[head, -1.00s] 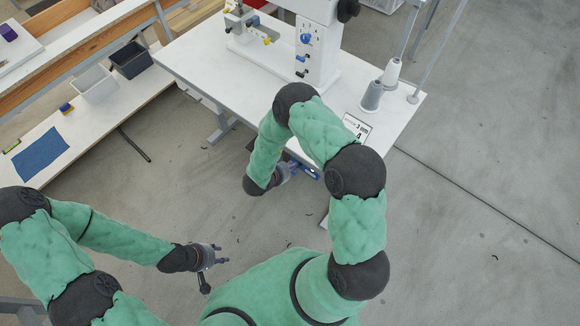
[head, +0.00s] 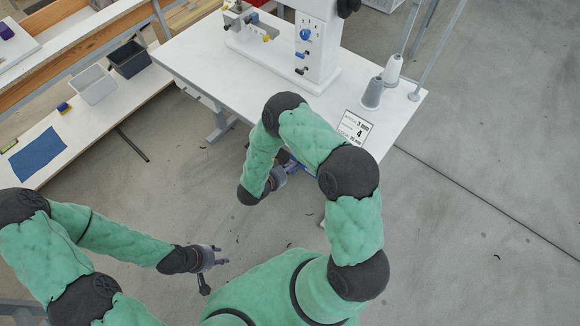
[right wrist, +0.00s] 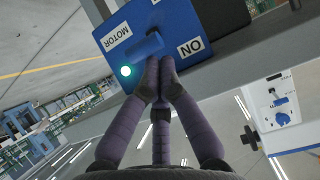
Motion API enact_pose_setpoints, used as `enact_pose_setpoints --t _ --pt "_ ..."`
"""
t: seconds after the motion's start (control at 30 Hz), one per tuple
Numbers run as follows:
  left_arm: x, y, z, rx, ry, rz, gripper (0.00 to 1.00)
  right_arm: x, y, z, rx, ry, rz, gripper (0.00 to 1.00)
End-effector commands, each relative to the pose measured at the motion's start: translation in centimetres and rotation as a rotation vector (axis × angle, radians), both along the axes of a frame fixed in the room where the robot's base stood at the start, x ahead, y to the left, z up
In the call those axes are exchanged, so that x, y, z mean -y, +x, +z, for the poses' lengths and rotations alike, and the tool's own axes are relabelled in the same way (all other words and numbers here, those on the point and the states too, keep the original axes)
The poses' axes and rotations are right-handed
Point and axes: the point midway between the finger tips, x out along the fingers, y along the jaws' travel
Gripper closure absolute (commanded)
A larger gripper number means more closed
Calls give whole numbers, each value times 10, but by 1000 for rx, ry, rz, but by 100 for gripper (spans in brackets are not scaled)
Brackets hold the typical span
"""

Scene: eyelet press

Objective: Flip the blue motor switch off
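The blue motor switch box (right wrist: 185,35) fills the top middle of the right wrist view, under a grey table edge. It has a blue lever (right wrist: 140,48), a MOTOR label (right wrist: 117,35), an ON label (right wrist: 190,47) and a lit green lamp (right wrist: 126,71). My right gripper (right wrist: 161,80) has its purple fingers brought together, with the tips right by the lever; I cannot tell whether they touch it. The lever is not between them. In the head view my right arm largely hides the box. My left gripper (head: 220,255) is open and empty, away from the table.
The white press (head: 318,40) stands on the white table (head: 200,60), with thread cones (head: 372,94) and a printed card (head: 354,127) at right. A side bench with grey bins (head: 95,84) and a blue cloth (head: 38,152) is at left. Floor between is clear.

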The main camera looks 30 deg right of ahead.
Motion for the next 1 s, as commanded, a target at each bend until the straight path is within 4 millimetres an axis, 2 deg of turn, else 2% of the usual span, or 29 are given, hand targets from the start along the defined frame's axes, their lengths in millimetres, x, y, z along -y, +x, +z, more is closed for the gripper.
enact_pose_setpoints --t 0.37,1.0 --pt "0 0 -18 0 0 0 60 -6 -3 -13 47 -121 2 100" --pt "0 0 -29 0 0 0 60 -15 -6 -37 48 -116 0 100"
